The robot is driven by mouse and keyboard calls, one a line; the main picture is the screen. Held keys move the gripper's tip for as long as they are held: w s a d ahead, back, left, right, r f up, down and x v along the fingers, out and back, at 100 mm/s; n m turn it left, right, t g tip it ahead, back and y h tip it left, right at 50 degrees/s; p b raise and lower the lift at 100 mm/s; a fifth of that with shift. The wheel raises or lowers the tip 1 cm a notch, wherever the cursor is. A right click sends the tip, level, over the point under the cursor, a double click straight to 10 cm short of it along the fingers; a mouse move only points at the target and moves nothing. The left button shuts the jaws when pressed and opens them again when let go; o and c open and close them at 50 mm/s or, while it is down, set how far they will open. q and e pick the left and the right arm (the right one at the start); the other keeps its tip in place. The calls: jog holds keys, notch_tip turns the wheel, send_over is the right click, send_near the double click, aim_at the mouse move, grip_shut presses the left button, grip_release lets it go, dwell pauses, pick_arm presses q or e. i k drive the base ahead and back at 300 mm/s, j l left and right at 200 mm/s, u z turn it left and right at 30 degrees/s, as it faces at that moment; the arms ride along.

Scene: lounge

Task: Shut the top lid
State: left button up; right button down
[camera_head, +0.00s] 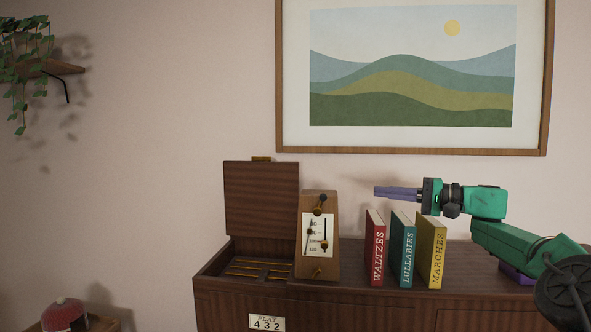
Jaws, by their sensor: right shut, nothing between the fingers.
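The top lid (262,200) is a dark wooden panel standing raised at the back of an open compartment (215,262) in the left part of the wooden cabinet (365,311). A small brass-coloured tab shows on the lid's upper edge. Inside the compartment are brass-coloured rods. My right gripper (377,192) is shut and empty. It points left in the air above the books, to the right of the lid and apart from it. My left gripper is not in view.
A wooden metronome (331,220) stands on the cabinet just right of the compartment. A red book (375,250), a teal book (403,250) and a yellow book (432,252) stand right of it. A framed picture (412,151) hangs above. A red domed object (64,316) is at lower left.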

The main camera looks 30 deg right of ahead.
aim_at(261, 195)
jog(key=i+l, duration=0.15)
jog(key=i, duration=0.25)
jog(key=i+l, duration=0.15)
jog(key=i, duration=0.25)
jog(key=i+l, duration=0.15)
jog(key=i, duration=0.25)
